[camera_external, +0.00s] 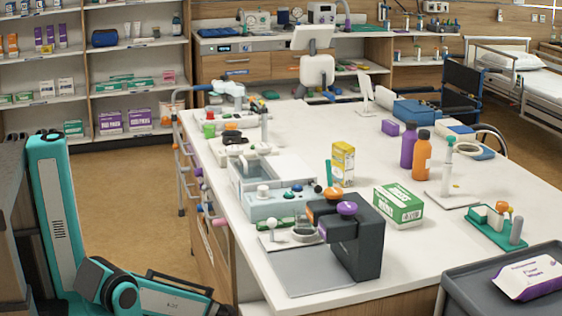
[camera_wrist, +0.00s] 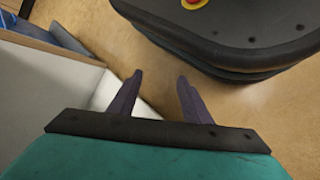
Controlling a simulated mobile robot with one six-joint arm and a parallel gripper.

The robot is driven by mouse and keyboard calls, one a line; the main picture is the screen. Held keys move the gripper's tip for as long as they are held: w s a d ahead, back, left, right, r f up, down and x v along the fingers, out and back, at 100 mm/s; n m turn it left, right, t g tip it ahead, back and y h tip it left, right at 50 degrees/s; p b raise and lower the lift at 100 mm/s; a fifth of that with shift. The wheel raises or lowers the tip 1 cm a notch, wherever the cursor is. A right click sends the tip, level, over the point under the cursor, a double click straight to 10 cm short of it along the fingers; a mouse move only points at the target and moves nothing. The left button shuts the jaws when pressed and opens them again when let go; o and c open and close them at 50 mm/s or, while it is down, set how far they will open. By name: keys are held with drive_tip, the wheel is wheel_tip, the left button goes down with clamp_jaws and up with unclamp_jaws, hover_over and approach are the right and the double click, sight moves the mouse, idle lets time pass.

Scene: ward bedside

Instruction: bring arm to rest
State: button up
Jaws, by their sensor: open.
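My gripper (camera_wrist: 158,92) shows in the wrist view with its two dark fingers spread apart. It is open and nothing is between the fingers. Below it are the tan floor and, at the left, a pale flat-sided piece of furniture. In the external view my teal arm is folded low at the lower left, left of the white counter (camera_external: 315,133). My gripper cannot be made out in that view.
A dark rounded base with a red and yellow button (camera_wrist: 194,3) fills the upper right of the wrist view. The counter holds a dark machine (camera_external: 368,240), a green box (camera_external: 398,205) and bottles. A grey cart (camera_external: 470,295) stands at lower right.

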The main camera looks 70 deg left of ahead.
drive_tip(key=s+d+r+m+g+y+p, duration=0.2)
drive_tip(key=s+d+r+m+y+p, duration=0.2)
drive_tip(key=p, duration=1)
drive_tip(key=shift+s+d+r+g+y, duration=0.45)
drive_tip(key=shift+d+r+y, duration=1.35)
drive_tip(key=shift+d+r, duration=0.9)
drive_tip(key=shift+f, duration=0.25)
